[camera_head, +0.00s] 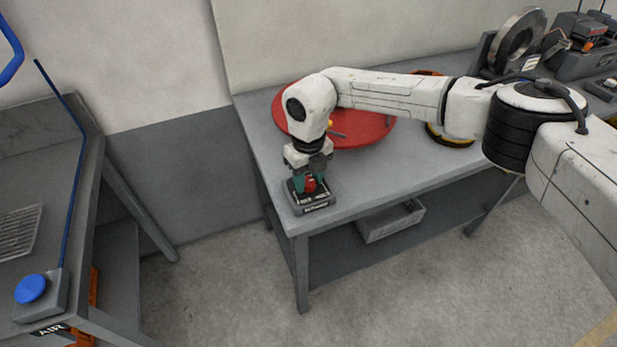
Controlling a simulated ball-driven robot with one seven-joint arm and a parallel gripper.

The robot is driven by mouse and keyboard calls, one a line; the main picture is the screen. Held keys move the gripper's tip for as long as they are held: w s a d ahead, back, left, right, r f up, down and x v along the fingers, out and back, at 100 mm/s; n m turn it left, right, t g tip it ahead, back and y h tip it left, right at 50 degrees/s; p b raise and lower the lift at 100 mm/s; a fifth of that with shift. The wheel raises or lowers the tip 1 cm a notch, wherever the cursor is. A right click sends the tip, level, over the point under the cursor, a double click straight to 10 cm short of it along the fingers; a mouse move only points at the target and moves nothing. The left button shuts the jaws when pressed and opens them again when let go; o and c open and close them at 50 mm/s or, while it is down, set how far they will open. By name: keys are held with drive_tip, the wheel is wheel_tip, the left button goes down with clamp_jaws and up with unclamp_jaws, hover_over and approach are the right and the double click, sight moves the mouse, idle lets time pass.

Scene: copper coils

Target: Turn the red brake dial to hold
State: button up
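A small dark box (312,209) with a pale label strip on its front edge sits at the near left corner of the grey workbench. A red part (310,184), which looks like the brake dial, shows above it. My gripper (309,180) points down from my white arm onto the box, with teal parts beside the red part. The fingers are at the red part, but the view is too small to tell whether they grip it. The dial's markings and its setting cannot be read.
A large red disc (360,128) lies on the workbench (345,192) behind my gripper. A metal coil (515,40) and dark equipment stand at the back right. A grey bin (390,222) is on the lower shelf. A left bench holds a blue button (30,288) marked AIR.

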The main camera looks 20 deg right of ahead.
sight(308, 181)
drive_tip(key=o, duration=0.4)
drive_tip(key=shift+r, duration=0.1)
wheel_tip(308, 181, up, 11)
drive_tip(key=b, duration=0.1)
drive_tip(key=shift+f, duration=0.2)
idle(0.5)
